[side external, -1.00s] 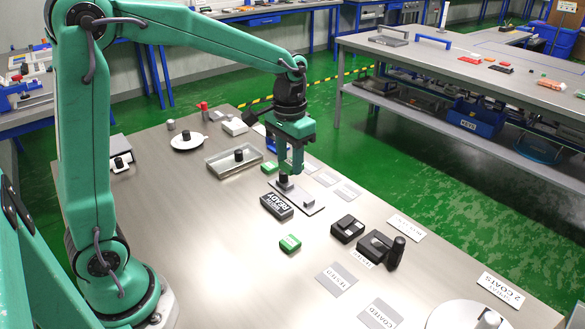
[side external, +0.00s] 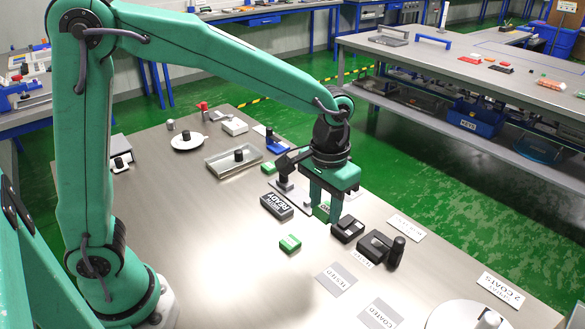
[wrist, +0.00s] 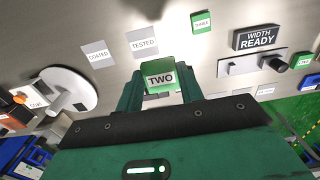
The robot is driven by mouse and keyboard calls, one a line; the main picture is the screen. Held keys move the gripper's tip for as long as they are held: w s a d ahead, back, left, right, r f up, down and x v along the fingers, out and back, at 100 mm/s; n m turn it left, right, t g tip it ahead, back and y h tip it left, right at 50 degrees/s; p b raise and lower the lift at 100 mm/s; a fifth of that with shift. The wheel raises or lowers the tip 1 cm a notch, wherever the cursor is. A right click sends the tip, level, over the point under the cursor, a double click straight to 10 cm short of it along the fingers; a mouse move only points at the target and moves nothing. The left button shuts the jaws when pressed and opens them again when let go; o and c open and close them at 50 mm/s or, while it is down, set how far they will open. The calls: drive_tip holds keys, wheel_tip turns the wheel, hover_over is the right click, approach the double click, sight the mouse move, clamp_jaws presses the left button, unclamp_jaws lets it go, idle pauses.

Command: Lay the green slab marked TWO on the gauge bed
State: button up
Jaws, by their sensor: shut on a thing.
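The green slab marked TWO (wrist: 160,77) is between my fingers in the wrist view, its white label facing the camera. My gripper (wrist: 160,88) is shut on it. In the side view my gripper (side external: 323,212) points down at the right of the gauge, with part of the green slab (side external: 321,211) showing between its fingers. The exact height above the table is hard to tell. The grey plate of the gauge, which looks like the gauge bed (wrist: 238,66), lies beside a black WIDTH READY display (wrist: 257,38). In the side view my gripper hides part of that plate.
Green slab THREE (wrist: 202,22) lies alone on the table; another green slab (side external: 268,168) lies behind the gauge. Two black devices (side external: 347,229) (side external: 377,247) stand close right of my gripper. Flat TESTED (side external: 337,279) and COATED (side external: 380,314) cards lie in front. The front-left tabletop is clear.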

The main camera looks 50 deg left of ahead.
drive_tip(key=s+d+f, duration=0.2)
drive_tip(key=s+d, duration=0.6)
drive_tip(key=d, duration=0.1)
drive_tip(key=s+d+f, duration=0.3)
drive_tip(key=s+d, duration=0.5)
drive_tip(key=d, duration=0.2)
drive_tip(key=shift+s, duration=0.2)
drive_tip(key=shift+w+f, duration=0.1)
hover_over(357, 323)
drive_tip(key=s, duration=0.2)
drive_tip(key=f, duration=0.4)
drive_tip(key=d+f, duration=0.1)
drive_tip(key=f, duration=0.1)
drive_tip(key=shift+w+f, duration=0.2)
drive_tip(key=shift+f, duration=0.2)
drive_tip(key=shift+f, duration=0.1)
drive_tip(key=shift+f, duration=1.95)
drive_tip(key=shift+f, duration=0.1)
